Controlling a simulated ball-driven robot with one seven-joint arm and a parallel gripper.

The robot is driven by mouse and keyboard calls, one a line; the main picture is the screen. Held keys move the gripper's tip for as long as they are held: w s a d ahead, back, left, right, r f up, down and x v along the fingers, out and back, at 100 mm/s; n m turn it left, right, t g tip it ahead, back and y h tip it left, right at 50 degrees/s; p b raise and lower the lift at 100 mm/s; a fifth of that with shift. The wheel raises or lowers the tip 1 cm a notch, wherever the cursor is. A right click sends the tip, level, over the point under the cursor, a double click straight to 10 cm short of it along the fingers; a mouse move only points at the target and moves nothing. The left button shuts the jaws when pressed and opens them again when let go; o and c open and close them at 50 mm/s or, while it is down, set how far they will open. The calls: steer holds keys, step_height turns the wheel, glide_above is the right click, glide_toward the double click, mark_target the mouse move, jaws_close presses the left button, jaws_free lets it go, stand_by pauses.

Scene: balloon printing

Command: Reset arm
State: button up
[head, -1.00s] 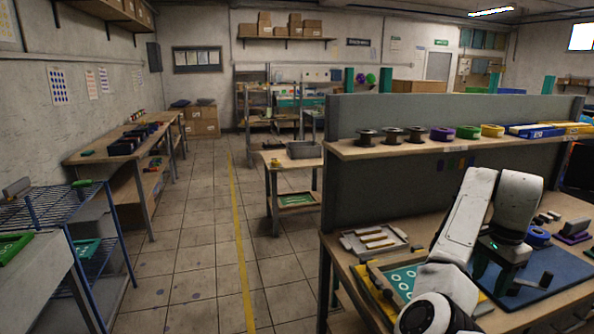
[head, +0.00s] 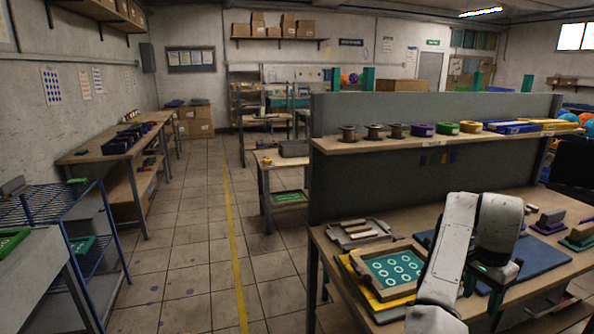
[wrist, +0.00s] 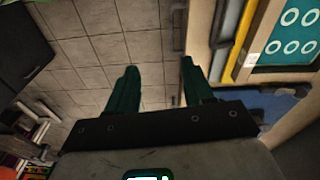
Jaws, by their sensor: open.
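My gripper shows in the wrist view (wrist: 158,85), with its two dark green fingers apart and nothing between them. Tiled floor lies beyond the fingertips. In the head view my white arm is folded at the front edge of the workbench (head: 532,204), and it hides most of the gripper there. A wood-framed screen with white rings on teal (head: 392,268) lies on the bench to the left of the arm. Part of this screen also shows at the upper right of the wrist view (wrist: 290,35).
A blue mat (head: 540,257) lies on the bench behind and right of my arm. A grey tray with wooden strips (head: 357,233) is left of it. A grey divider (head: 340,190) rises behind. Open tiled floor (head: 185,255) with a yellow line lies left.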

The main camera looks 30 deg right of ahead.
steer(key=s+a+f+n+h, duration=0.1)
steer(key=s+a+f+n, duration=0.2)
steer(key=a+f+n, duration=0.35)
steer(key=s+a+f+n+h, duration=0.1)
steer(key=s+a+f+n, duration=0.25)
steer(key=a+f, duration=0.5)
steer(key=s+a+f+n+y, duration=0.1)
steer(key=s+a+n, duration=0.2)
steer(key=a, duration=0.3)
steer(key=s+a+f+n+t+y, duration=0.1)
steer(key=s+a+f+n, duration=0.1)
steer(key=a, duration=0.4)
steer(key=s+a+f+n+y, duration=0.1)
steer(key=s+a+n, duration=0.2)
steer(key=a, duration=0.4)
steer(key=shift+s+f+n, duration=0.2)
steer(key=shift+s+n, duration=0.1)
steer(key=shift+s, duration=0.55)
